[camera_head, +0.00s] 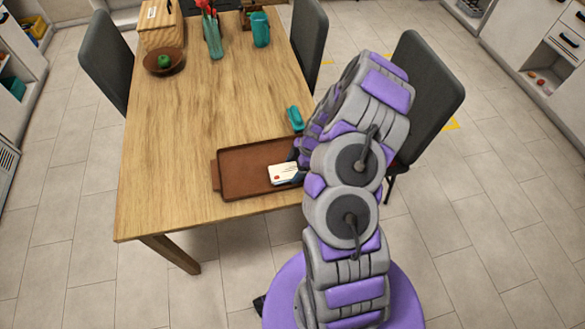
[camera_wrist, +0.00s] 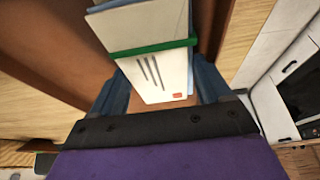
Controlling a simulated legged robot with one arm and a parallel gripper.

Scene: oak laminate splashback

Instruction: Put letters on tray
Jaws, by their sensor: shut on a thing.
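A white bundle of letters (camera_head: 283,174) with a small red mark shows over the brown tray (camera_head: 235,184) on the wooden table. In the wrist view the letters (camera_wrist: 155,75) have a green band around them and sit between the two blue-grey fingers of my gripper (camera_wrist: 160,90). My gripper is shut on the letters. The tray's brown surface (camera_wrist: 50,45) lies behind them. I cannot tell whether the letters touch the tray. My arm hides the tray's right end in the head view.
A teal object (camera_head: 295,118) lies on the table (camera_head: 190,120) just behind the tray. A brown bowl with a green apple (camera_head: 164,62), a wooden box (camera_head: 160,25), a vase (camera_head: 212,40) and a teal cup (camera_head: 260,30) stand farther back. Dark chairs (camera_head: 425,85) flank the table.

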